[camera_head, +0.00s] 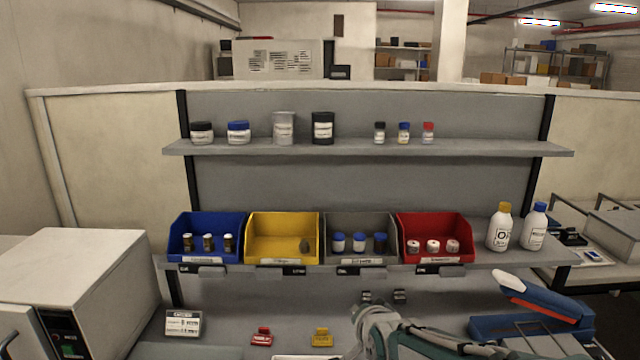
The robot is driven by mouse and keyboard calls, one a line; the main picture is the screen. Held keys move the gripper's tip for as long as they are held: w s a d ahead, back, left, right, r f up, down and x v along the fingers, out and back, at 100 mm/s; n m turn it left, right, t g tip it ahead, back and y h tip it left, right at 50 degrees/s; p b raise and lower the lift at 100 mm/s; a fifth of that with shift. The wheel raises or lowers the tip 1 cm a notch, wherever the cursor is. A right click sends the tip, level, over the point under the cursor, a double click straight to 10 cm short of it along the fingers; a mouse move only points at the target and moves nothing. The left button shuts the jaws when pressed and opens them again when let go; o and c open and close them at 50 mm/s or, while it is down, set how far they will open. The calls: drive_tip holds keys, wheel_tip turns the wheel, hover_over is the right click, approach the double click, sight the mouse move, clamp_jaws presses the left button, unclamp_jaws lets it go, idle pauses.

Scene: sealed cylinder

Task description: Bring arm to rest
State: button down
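My arm comes in at the bottom of the head view, right of the middle. Its pale grey-green links cover part of the bench. My gripper (383,297) seems to be at the far end of the arm, below the grey bin. Two small dark shapes there look like its fingertips, set apart with nothing visible between them. The rest of the gripper is hidden behind my arm. I see no object held.
A shelf carries a blue bin (204,220), yellow bin (282,220), grey bin (360,221) and red bin (434,222). Two white bottles (500,232) stand at right. A white, blue and orange device (540,298) is close to my arm. A white box-shaped machine (75,275) stands left.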

drive_tip(key=s+d+n+g+h, duration=0.1)
drive_tip(key=s+d+n+g, duration=0.2)
drive_tip(key=s, duration=0.9)
drive_tip(key=s+d+r+n+g, duration=0.1)
drive_tip(key=s+d+n+g, duration=0.2)
drive_tip(key=s, duration=0.8)
drive_tip(key=shift+s+d+n+h, duration=0.4)
drive_tip(key=shift+d+n, duration=0.5)
drive_tip(key=shift+d, duration=0.25)
drive_tip(key=shift+r, duration=0.1)
